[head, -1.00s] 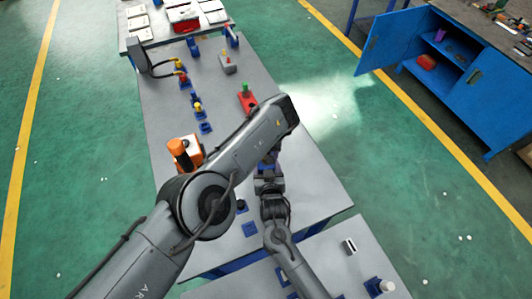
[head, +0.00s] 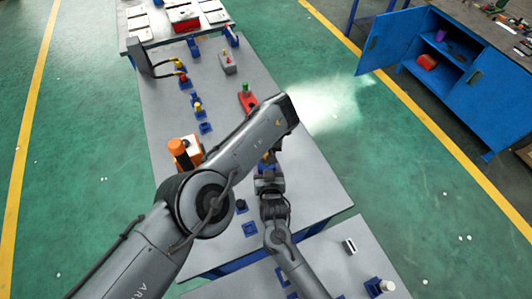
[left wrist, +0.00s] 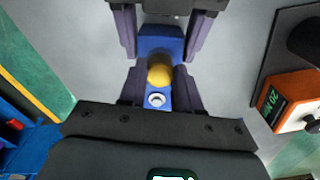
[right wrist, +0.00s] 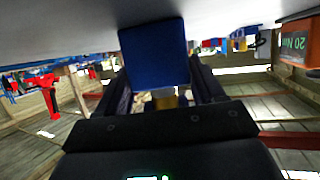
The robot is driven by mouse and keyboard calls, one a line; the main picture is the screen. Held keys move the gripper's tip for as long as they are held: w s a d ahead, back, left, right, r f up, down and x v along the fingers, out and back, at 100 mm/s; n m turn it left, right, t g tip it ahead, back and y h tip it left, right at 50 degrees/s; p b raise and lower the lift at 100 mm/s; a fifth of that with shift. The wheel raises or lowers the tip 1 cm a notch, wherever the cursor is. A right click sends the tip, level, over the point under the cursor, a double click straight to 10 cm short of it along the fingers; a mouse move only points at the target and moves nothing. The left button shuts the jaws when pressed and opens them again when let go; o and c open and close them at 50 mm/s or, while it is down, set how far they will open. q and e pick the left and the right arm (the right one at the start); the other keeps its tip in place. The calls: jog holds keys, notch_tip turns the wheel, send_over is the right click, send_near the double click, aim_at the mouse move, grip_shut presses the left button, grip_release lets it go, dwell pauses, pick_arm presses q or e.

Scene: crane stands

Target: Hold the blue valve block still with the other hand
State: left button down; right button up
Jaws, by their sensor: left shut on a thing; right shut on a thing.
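The blue valve block (left wrist: 160,40) with a round yellow part (left wrist: 159,74) on it is between both grippers in the left wrist view. My left gripper (left wrist: 160,80) has its fingers closed at the sides of the yellow part. My right gripper's fingers (left wrist: 165,28) come from the top of that view and flank the block. In the right wrist view the blue block (right wrist: 155,55) sits between the fingers of my right gripper (right wrist: 162,80). In the head view my right gripper (head: 268,168) shows under my left arm, which hides the left fingers and most of the block.
An orange tool (head: 186,152) stands left of the grippers; its "20 Nm" box (left wrist: 287,98) shows in the left wrist view. A red piece with a green top (head: 247,99) and several blue fixtures (head: 205,128) stand on the grey bench (head: 225,150).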

pick_arm(q)
jog(key=m, duration=0.5)
dwell(0.3)
jog(key=shift+m, duration=0.9)
jog(key=c, duration=1.2)
grip_release()
jog(key=shift+m, duration=0.6)
jog(key=shift+c, duration=0.2)
jog(key=o, duration=0.5)
jog(key=shift+r, duration=2.5)
